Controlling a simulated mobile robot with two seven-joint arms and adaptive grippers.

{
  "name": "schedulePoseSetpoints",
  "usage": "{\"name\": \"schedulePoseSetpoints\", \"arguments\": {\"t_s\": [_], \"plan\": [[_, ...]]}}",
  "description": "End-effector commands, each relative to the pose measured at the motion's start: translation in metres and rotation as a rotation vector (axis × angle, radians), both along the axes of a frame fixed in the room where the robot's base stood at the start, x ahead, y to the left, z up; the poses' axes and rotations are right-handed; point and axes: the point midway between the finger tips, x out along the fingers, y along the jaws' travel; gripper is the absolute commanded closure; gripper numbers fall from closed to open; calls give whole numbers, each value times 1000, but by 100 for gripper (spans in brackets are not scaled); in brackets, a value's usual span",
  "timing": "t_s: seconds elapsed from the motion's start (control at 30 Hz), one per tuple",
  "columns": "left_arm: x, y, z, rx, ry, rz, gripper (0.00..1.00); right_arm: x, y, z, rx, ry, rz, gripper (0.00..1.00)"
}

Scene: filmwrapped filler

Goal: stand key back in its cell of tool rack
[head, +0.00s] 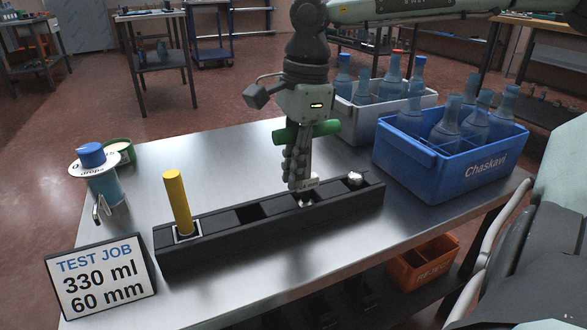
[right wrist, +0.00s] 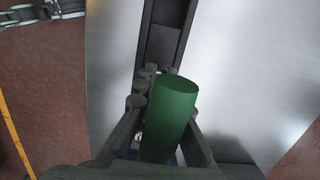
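The key shows as a green bar-shaped handle (head: 322,129) lying level across my right gripper in the head view. In the right wrist view the green handle (right wrist: 173,118) sits between the fingers and hides part of them. My right gripper (head: 298,180) points down and appears shut on the key, above the dark tool rack (head: 205,240). The key's lower part is mostly hidden behind the fingers; pale metal (head: 308,183) shows beside the fingertips. Just below is a rack cell with a bright insert (head: 306,201). I cannot tell whether the key touches it. My left gripper is not in view.
A yellow-handled tool (head: 178,203) stands in the rack's left cell, and a silver piece (head: 355,178) sits in its right end. A blue crate (head: 430,165) and grey crate (head: 358,122) of bottles stand behind right. A sign (head: 101,282) and capped bottle (head: 106,188) are left.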

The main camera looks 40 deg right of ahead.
Motion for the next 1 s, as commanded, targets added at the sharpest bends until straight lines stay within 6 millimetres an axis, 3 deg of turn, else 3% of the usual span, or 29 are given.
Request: {"name": "schedulePoseSetpoints", "arguments": {"t_s": [0.13, 0.5, 1.0], "plan": [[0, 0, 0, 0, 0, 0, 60, 0, 0, 1, 0, -1, 0, 71], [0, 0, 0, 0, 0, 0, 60, 0, -1, 7, 0, -2, 0, 71], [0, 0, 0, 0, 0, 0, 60, -4, -9, 100, -1, -4, -1, 71]]}}
